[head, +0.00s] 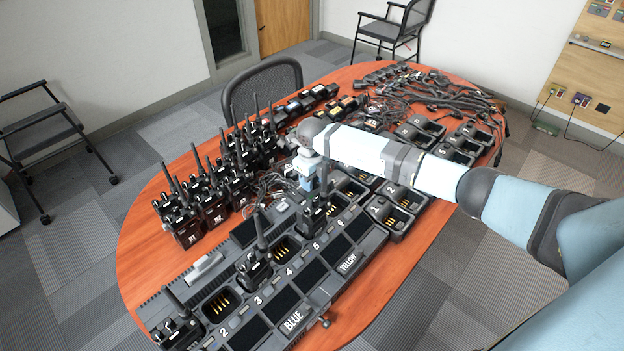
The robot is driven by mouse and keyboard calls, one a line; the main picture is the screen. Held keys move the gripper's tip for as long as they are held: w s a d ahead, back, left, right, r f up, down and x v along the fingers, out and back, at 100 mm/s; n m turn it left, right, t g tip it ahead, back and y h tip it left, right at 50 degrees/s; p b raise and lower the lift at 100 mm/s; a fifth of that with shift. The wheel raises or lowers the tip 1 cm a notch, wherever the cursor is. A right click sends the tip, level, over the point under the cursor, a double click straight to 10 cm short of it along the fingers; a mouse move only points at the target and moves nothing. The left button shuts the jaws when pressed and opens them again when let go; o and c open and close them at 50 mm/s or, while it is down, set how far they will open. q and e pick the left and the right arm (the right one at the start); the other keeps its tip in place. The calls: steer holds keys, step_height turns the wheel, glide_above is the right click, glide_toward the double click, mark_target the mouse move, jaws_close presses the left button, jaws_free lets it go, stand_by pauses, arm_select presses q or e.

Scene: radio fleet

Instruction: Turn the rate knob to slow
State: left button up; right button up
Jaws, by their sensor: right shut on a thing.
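The multi-bay charger (196,273) lies along the near side of the table, with bays numbered and marked BLUE and YELLOW. A small round knob-like part (324,322) sticks out at its front edge, between the two labels; its setting is too small to read. No knob marked rate or slow can be read. My right gripper (307,186) is at the top of a black radio (313,214) standing upright in the charger's farther part, and is shut on it. The fingertips are partly hidden by the wrist. My left gripper is not in view.
Smaller chargers (395,208) and tangled cables (435,88) cover the right and far table. Bare wood (150,245) shows along the left edge. A chair (262,82) stands behind.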

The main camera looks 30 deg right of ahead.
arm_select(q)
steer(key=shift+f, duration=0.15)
arm_select(e)
steer(key=n+b, duration=0.3)
steer(key=shift+f+n, duration=0.15)
steer(key=shift+n, duration=0.15)
steer(key=n+b, duration=0.3)
steer(key=n, duration=0.1)
steer(key=shift+n+b, duration=0.8)
steer(key=shift+n, duration=0.4)
steer(key=n+b, duration=0.1)
steer(key=n, duration=0.1)
steer(key=shift+n+b, duration=0.3)
steer(key=shift+b, duration=0.1)
steer(key=shift+n+b, duration=0.5)
steer(key=shift+n, duration=0.4)
steer(key=shift+n+b, duration=0.65)
steer(key=shift+n, duration=0.55)
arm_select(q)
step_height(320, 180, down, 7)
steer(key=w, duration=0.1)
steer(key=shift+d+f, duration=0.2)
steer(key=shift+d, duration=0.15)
arm_select(e)
steer(key=shift+n, duration=0.4)
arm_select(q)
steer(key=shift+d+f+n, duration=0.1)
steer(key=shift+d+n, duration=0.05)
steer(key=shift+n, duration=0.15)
